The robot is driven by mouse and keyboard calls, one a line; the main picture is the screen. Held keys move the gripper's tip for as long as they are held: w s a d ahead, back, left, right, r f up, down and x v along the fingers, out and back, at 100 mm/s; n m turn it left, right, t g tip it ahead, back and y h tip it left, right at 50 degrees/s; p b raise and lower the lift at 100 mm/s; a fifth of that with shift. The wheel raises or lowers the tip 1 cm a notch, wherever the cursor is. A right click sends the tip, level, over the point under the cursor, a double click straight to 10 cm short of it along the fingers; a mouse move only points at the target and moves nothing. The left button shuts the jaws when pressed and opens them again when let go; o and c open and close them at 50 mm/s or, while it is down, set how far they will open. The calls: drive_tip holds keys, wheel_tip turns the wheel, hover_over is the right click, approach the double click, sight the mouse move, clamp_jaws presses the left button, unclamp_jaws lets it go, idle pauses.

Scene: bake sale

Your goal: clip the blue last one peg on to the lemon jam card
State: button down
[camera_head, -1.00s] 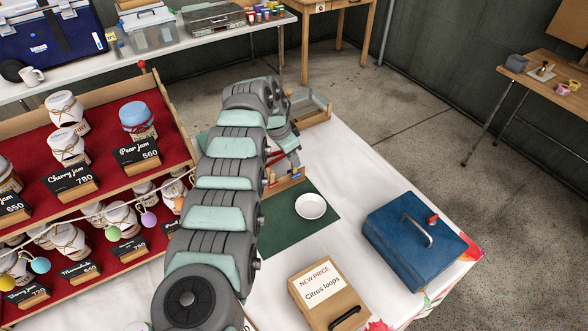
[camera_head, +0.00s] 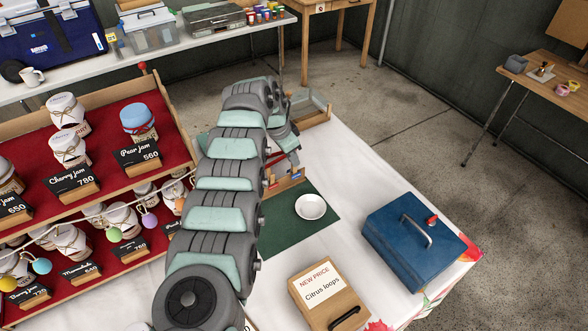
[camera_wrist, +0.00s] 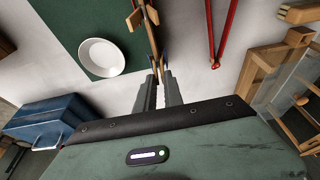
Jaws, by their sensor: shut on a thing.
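My gripper shows in the wrist view (camera_wrist: 158,78), its two fingers close together on a small narrow thing at the tips, which looks like a peg. A wooden peg rack (camera_head: 285,182) with small red and blue bits stands on the green mat, partly behind my arm. A wooden piece (camera_wrist: 150,20) rises just beyond the fingertips in the wrist view; I cannot tell if it touches them. No card that I can read says lemon jam.
The red-lined jam stand (camera_head: 90,150) holds jars and black price cards at left, with a bead string across it. A white bowl (camera_head: 310,206) sits on the green mat (camera_head: 285,235). A blue cash box (camera_head: 415,240) and a wooden board with a Citrus loops sign (camera_head: 325,295) stand nearer.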

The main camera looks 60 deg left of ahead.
drive_tip(key=shift+r+p, duration=1.35)
drive_tip(key=shift+r, duration=1.4)
